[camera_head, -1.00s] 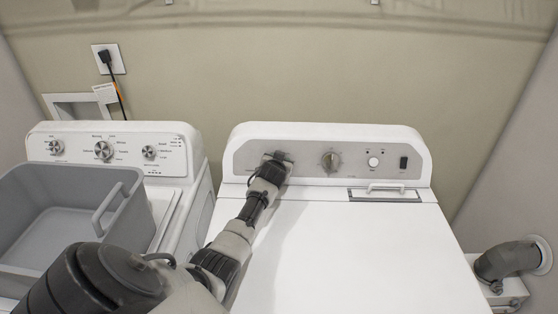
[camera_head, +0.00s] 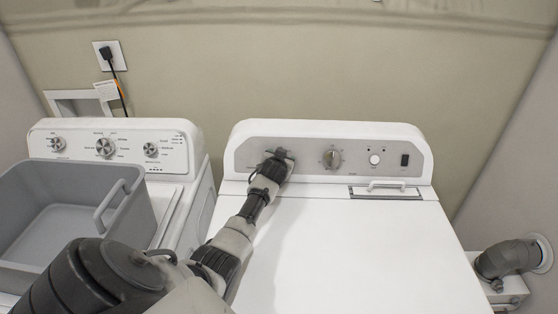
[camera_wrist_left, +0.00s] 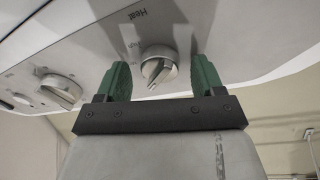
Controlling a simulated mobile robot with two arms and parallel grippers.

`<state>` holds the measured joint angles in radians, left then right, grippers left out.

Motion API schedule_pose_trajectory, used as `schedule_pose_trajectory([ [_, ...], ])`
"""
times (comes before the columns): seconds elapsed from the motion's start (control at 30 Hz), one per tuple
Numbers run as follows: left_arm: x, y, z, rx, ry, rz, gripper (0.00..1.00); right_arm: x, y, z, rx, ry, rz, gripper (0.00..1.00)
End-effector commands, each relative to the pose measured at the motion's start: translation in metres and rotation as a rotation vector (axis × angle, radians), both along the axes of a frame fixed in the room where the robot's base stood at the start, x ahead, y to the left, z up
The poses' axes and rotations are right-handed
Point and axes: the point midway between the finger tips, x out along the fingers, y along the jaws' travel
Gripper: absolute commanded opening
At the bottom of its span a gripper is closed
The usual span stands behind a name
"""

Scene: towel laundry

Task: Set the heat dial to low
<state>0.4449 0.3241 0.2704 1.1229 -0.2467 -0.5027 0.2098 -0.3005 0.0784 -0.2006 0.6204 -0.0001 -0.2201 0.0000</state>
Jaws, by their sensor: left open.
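The heat dial (camera_wrist_left: 158,66) is a round light-grey knob with a raised pointer grip, under a printed "Heat" label on the dryer panel. The label appears upside down in the left wrist view. My left gripper (camera_wrist_left: 161,75) is open, its two green fingers on either side of the dial, with a visible gap to each. I cannot tell which setting the pointer is on. In the head view my left gripper (camera_head: 280,156) is against the left part of the dryer's panel (camera_head: 308,158) and hides the heat dial. My right gripper is not in view.
A larger dial (camera_head: 332,158), a round button (camera_head: 375,160) and a dark switch (camera_head: 405,160) sit farther right on the panel. A grey basket (camera_head: 75,205) rests on the washer (camera_head: 175,140) at the left. The dryer top (camera_head: 340,250) is mostly clear.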

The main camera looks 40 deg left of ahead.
Motion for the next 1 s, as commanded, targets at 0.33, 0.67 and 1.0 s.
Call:
schedule_pose_trajectory([
  [0.33, -0.028, -0.019, 0.012, -0.001, -0.001, -0.001, 0.68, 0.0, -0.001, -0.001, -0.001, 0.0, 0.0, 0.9],
  [0.67, -0.065, -0.043, 0.03, 0.0, -0.001, -0.002, 0.68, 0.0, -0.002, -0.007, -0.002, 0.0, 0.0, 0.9],
  [1.0, -0.082, -0.055, 0.04, -0.001, -0.001, -0.001, 0.68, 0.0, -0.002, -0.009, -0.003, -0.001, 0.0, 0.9],
])
